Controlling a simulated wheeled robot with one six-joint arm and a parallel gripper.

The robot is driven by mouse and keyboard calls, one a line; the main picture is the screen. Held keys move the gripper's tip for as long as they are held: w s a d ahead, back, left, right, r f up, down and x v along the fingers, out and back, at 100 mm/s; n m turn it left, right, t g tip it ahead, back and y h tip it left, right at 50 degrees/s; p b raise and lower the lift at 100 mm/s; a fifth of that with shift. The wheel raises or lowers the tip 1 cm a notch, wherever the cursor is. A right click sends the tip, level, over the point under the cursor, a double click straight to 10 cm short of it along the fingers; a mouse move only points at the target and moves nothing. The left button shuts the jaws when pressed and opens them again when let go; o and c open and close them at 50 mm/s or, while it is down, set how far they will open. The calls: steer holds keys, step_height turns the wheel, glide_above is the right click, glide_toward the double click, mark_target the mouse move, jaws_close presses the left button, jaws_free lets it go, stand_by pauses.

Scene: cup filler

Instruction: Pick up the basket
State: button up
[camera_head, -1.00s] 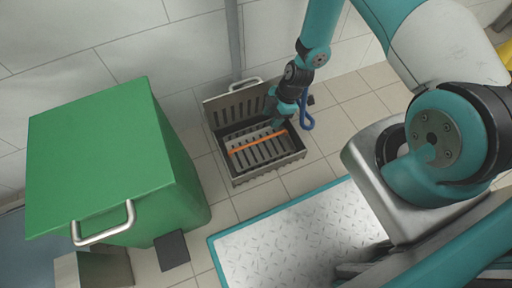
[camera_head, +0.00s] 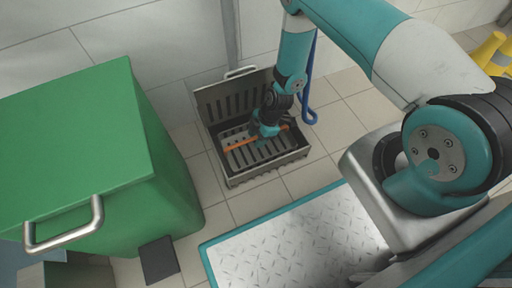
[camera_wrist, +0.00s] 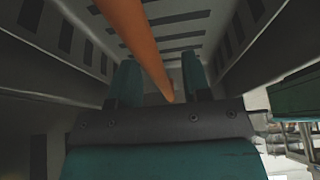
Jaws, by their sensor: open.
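The basket (camera_head: 243,157) is a grey slotted tray with an orange bar (camera_head: 236,146) across it, sitting inside an open grey metal box (camera_head: 250,174) on the floor. My gripper (camera_head: 264,136) reaches down into the box at the bar and hides part of it. In the wrist view my gripper (camera_wrist: 160,82) is open, with one teal finger on each side of the orange bar (camera_wrist: 140,38). Whether the fingers touch the bar cannot be told. Slotted grey walls surround the fingers in that view.
The box's slotted lid (camera_head: 232,98) stands open against the wall. A large green bin (camera_head: 90,150) with a metal handle (camera_head: 65,235) stands at left. A blue hose (camera_head: 308,100) hangs behind my arm. A teal-edged metal plate (camera_head: 300,245) lies in front. Tiles between are clear.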

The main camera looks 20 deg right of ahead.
steer(key=shift+x, duration=1)
steer(key=shift+r, duration=0.1)
jaws_close()
steer(key=shift+r, duration=0.1)
